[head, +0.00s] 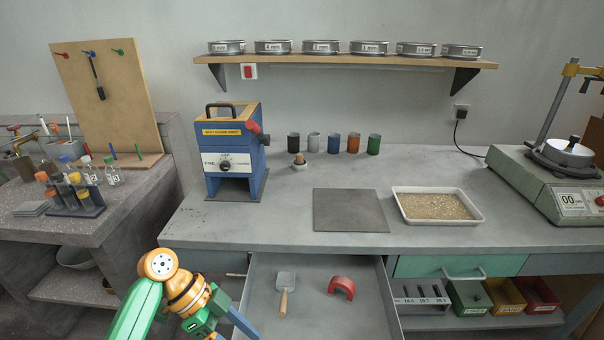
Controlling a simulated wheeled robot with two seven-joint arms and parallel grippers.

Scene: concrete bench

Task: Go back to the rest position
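My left arm comes in at the bottom left, with a green link and an orange wrist. My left gripper (240,322) is low at the frame's bottom edge, by the left side of the open drawer (320,265). A blue part of it shows, but its fingertips are not clear, so I cannot tell whether it is open or shut. My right arm and gripper are out of view. Inside the drawer lie a scoop (285,285) with a wooden handle and a red curved piece (342,287), both apart from the gripper.
A side bench with vials (75,195) stands left. The drawer juts out in front.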

